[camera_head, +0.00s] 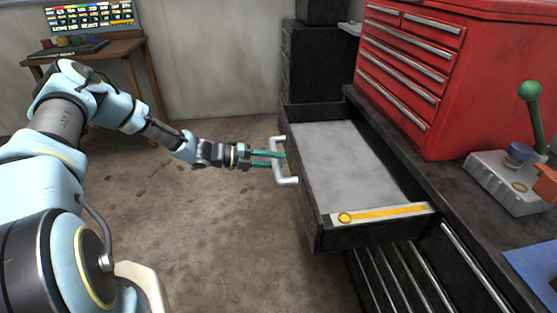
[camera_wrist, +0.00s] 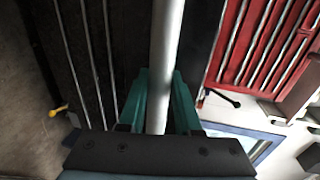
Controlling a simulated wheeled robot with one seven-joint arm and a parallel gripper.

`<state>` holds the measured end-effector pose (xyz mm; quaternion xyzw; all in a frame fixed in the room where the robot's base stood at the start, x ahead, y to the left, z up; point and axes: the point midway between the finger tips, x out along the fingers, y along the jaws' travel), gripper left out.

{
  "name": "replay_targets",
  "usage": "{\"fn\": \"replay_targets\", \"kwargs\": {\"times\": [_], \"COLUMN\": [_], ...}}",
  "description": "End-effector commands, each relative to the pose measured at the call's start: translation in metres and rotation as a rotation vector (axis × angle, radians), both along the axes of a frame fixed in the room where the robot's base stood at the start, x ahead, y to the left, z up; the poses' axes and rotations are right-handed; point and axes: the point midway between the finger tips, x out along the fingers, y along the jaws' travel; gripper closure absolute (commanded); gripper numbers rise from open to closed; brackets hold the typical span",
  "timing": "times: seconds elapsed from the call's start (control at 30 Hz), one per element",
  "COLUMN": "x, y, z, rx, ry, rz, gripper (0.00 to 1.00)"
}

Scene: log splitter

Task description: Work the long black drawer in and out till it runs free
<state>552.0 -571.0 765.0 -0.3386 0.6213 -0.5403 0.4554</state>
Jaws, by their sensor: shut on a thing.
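The long black drawer (camera_head: 318,222) is pulled well out of the black cabinet in the head view. Its grey inside floor (camera_head: 345,165) looks empty, and a yellow strip (camera_head: 385,214) with a round end lies along its near side wall. A pale bar handle (camera_head: 277,172) stands off the drawer's front. My gripper (camera_head: 279,162) reaches it from the left and is shut on the handle. In the wrist view the handle (camera_wrist: 166,60) runs between the two teal fingers (camera_wrist: 160,100). The drawer's runners are hidden.
A red tool chest (camera_head: 440,75) stands on the dark bench top (camera_head: 465,215). A grey box with a green-knobbed lever (camera_head: 510,180) is at the right. More black drawers (camera_head: 400,275) sit below. The concrete floor (camera_head: 215,220) left of the drawer is clear. A desk (camera_head: 95,57) stands at the back left.

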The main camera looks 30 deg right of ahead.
Motion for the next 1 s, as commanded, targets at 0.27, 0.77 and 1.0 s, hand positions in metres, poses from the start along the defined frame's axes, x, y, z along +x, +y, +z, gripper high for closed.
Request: {"fn": "replay_targets", "kwargs": {"times": [0.27,0.77,1.0], "x": [0.0,0.003,0.018], "y": [0.0,0.005,0.042], "z": [-0.001,0.0,0.007], "rx": [0.001,0.001,0.002], "ry": [0.0,-0.001,-0.004], "rz": [0.0,0.001,0.001], "gripper": [0.55,0.38,0.38]}}
